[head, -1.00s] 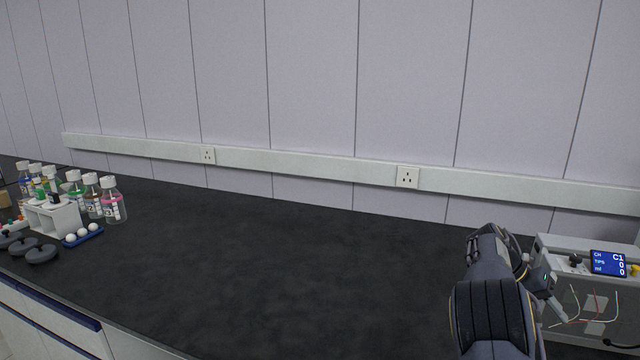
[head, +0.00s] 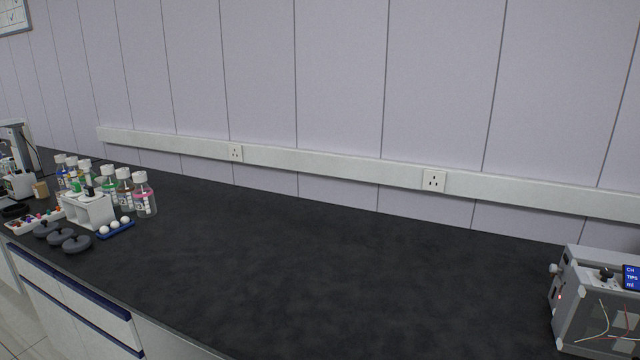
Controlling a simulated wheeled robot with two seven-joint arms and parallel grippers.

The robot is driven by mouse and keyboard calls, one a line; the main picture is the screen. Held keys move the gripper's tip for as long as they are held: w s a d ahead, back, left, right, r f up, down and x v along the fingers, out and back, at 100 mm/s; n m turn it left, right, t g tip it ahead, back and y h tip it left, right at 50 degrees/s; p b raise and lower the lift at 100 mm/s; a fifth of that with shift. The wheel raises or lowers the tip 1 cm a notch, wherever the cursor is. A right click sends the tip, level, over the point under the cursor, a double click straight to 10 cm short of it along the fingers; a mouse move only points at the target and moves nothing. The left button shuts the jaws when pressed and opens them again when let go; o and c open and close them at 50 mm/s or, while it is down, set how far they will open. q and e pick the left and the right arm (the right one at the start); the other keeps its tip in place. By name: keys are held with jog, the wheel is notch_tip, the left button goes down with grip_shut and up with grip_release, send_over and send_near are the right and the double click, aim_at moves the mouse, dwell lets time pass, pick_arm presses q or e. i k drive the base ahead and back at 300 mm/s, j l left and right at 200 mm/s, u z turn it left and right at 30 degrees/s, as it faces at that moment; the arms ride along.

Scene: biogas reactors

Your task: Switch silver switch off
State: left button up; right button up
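A grey device box (head: 585,262) stands at the right edge of the head view, partly cut off by the frame. Its left side carries a small lit red light (head: 559,296) and a pale round knob (head: 553,268). A black knob (head: 605,274) and a blue screen (head: 632,277) are on its sloped top, and coloured wires show behind its front panel. I cannot make out a silver switch clearly; the parts near the red light are too small to tell. Neither of my grippers is in view.
The black bench top (head: 330,265) is clear in the middle. At the left stand several capped bottles (head: 144,195), a white rack (head: 88,209), a blue tray (head: 116,229) with white balls, and dark round weights (head: 76,244). Wall sockets (head: 434,180) line the back rail.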

aim_at(559, 285)
jog(key=z, duration=1.85)
jog(key=j+z, duration=0.15)
jog(key=j, duration=0.2)
jog(key=i, duration=0.05)
